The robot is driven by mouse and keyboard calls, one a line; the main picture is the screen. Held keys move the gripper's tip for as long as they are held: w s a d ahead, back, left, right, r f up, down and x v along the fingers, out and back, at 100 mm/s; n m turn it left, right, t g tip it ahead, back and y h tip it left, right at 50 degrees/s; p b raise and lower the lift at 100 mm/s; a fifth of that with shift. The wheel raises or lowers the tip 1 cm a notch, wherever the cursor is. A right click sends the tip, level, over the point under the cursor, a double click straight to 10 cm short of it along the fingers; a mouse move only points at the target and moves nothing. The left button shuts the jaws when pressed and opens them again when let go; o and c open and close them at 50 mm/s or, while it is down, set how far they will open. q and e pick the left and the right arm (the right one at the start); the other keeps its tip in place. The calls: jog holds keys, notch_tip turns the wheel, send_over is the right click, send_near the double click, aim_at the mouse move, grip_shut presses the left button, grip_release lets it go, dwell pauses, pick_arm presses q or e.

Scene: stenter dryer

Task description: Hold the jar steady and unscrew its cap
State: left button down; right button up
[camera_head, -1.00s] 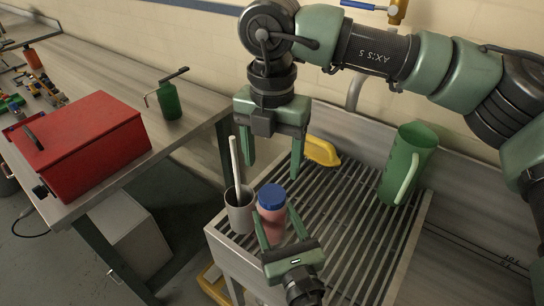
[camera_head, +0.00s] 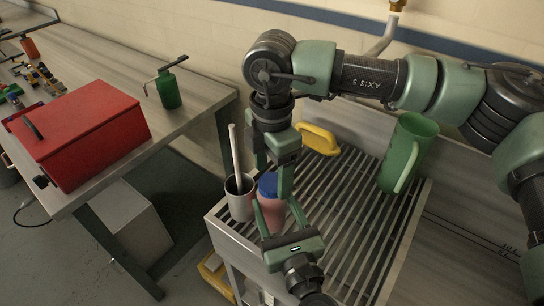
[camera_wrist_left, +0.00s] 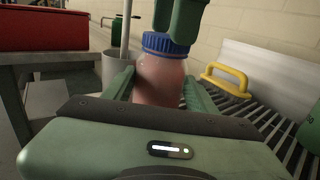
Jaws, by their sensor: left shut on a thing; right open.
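The jar (camera_head: 270,216) is pink with a blue cap (camera_head: 267,184) and stands upright on the slatted metal rack. My left gripper (camera_head: 278,216) is shut on the jar's body; in the left wrist view its fingers flank the jar (camera_wrist_left: 158,82) on both sides. The blue cap (camera_wrist_left: 165,45) is on top of the jar. My right gripper (camera_head: 273,178) is open and points down at the cap from above. One of its fingers is beside the cap in the head view. In the left wrist view a right finger (camera_wrist_left: 180,18) hides part of the space just above the cap.
A grey cup (camera_head: 240,204) with a white stick stands close left of the jar. A green pitcher (camera_head: 408,150) and a yellow handled tool (camera_head: 320,138) are on the rack (camera_head: 345,225). A red box (camera_head: 85,130) and a green bottle (camera_head: 168,90) stand on the left bench.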

jog(key=shift+f, duration=0.6)
